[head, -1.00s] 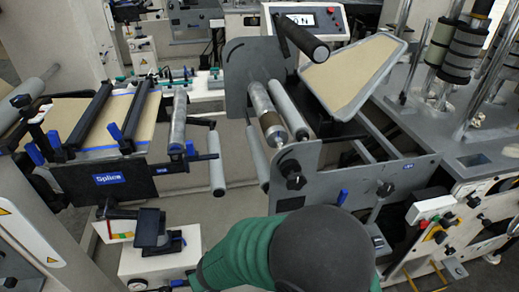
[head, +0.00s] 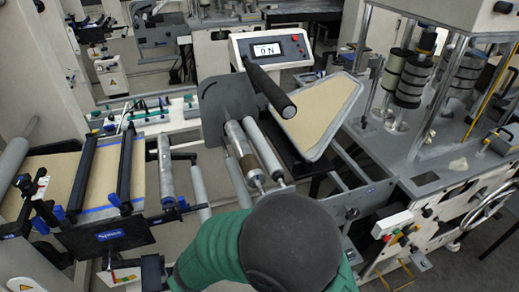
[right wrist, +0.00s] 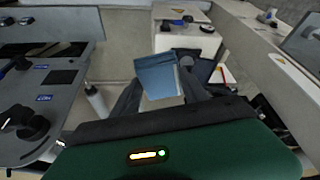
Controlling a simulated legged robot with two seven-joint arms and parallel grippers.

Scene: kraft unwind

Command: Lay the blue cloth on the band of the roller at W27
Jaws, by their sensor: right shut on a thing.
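A blue cloth (right wrist: 160,78) shows in the right wrist view, hanging between the dark fingers of my right gripper (right wrist: 162,98), which is shut on it. The cloth is clear of the machine rollers in that view. In the head view, a metal roller with a brown band (head: 246,162) lies in the middle frame, beside a plain grey roller (head: 264,148). I cannot read a W27 label on any roller. My green arm with its dark round joint covers the lower middle of the head view and hides its gripper there. My left gripper is in neither view.
A black bar (head: 270,89) juts out above the rollers. A control panel (head: 271,47) stands behind, with a kraft-covered tray (head: 318,112) at right. A splice table (head: 102,178) is at left. A white box (right wrist: 184,40) stands beyond the cloth in the wrist view.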

